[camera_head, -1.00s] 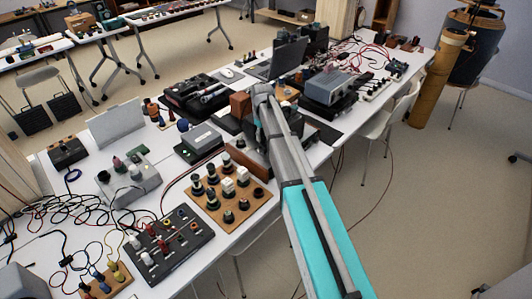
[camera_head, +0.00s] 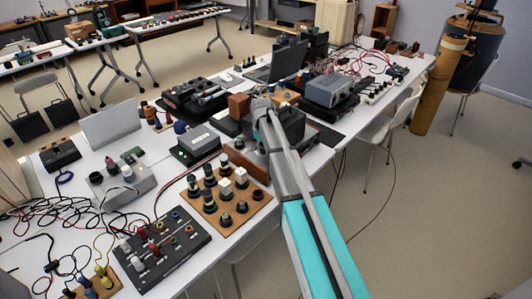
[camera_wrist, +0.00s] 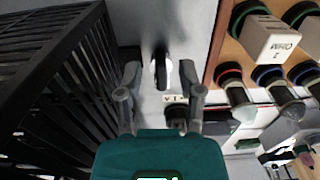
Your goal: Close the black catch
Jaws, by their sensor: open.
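A small upright black part with a white edge (camera_wrist: 161,68), which looks like the black catch, is on a grey surface in the wrist view. Its open or closed position is unclear. My gripper (camera_wrist: 160,76) is open, with one finger on each side of this part and nothing visibly held. Depth and contact cannot be told. A dark part with a small lettered label (camera_wrist: 175,99) lies between the fingers, closer to the palm. In the head view my arm hides the gripper and the catch.
A black slatted frame (camera_wrist: 50,80) stands close on the left in the wrist view. A wooden board with terminals (camera_wrist: 218,48) and a white block marked OHM (camera_wrist: 271,38) are on the right. In the head view the white table (camera_head: 80,212) is crowded with apparatus and cables.

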